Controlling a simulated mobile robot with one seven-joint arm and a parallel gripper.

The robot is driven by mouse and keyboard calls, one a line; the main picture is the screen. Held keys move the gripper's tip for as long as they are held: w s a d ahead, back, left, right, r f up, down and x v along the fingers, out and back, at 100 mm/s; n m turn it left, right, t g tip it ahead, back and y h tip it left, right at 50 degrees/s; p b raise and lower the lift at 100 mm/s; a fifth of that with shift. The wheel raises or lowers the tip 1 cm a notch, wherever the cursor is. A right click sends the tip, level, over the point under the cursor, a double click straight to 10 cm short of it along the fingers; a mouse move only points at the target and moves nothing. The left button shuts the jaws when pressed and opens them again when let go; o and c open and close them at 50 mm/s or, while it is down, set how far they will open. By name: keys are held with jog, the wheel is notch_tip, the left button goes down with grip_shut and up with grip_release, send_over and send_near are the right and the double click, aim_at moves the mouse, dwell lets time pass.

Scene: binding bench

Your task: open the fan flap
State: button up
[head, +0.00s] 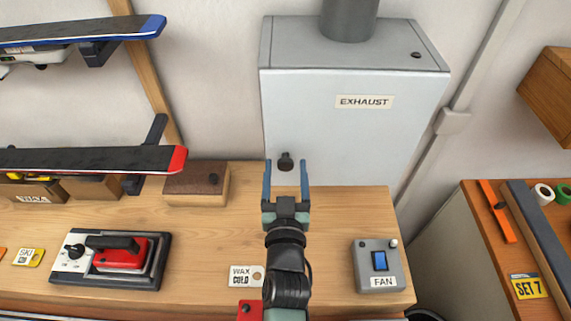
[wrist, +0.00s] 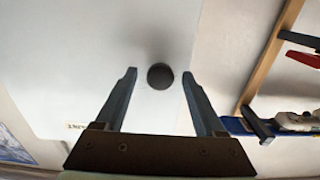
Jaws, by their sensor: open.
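The fan flap appears as the pale grey front panel (head: 330,120) of the box labelled EXHAUST, above the back of the bench. It looks closed. A small black knob (head: 285,162) sticks out near its lower left. My gripper (head: 286,170) is open, its two blue fingers pointing at the panel on either side of the knob in the head view. In the wrist view the dark round knob (wrist: 160,76) shows between and just beyond the fingertips (wrist: 160,72). Nothing is held. I cannot tell whether the fingertips reach the knob's depth.
A grey FAN switch box (head: 379,266) sits at the bench's right. A red iron (head: 120,256) on a dark base and a wooden block (head: 197,184) are at the left. Skis (head: 90,160) jut from the left wall. An orange bench (head: 480,240) stands right.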

jog(key=shift+w, duration=0.1)
jog(key=shift+c, duration=0.2)
grip_shut()
dwell(1.3)
